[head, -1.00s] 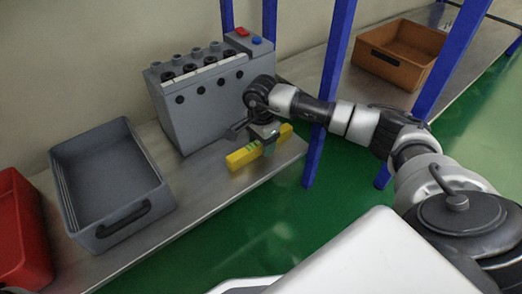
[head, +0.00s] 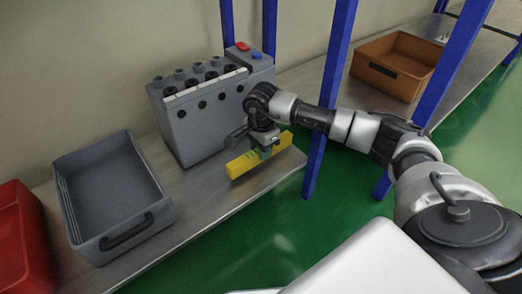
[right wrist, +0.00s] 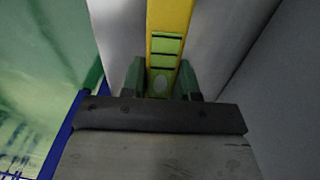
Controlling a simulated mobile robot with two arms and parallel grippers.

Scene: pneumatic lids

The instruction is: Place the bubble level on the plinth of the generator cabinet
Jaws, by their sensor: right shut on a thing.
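The bubble level is a yellow bar (head: 240,166) with a green vial section, in front of the right part of the grey generator cabinet (head: 202,128). My right gripper (head: 266,150) is shut on the level and holds it over the front of the metal shelf. Whether the level touches the shelf cannot be told. In the right wrist view the level (right wrist: 168,22) runs lengthwise away between the green fingers of the gripper (right wrist: 161,82). A distinct plinth on the cabinet cannot be made out. My left gripper is out of view.
A grey bin (head: 68,205) and a red bin (head: 22,245) stand on the metal shelf (head: 190,215) at left. A brown bin (head: 372,73) stands farther right. Blue posts (head: 328,100) rise close to my right arm. Bare shelf shows between the grey bin and the cabinet.

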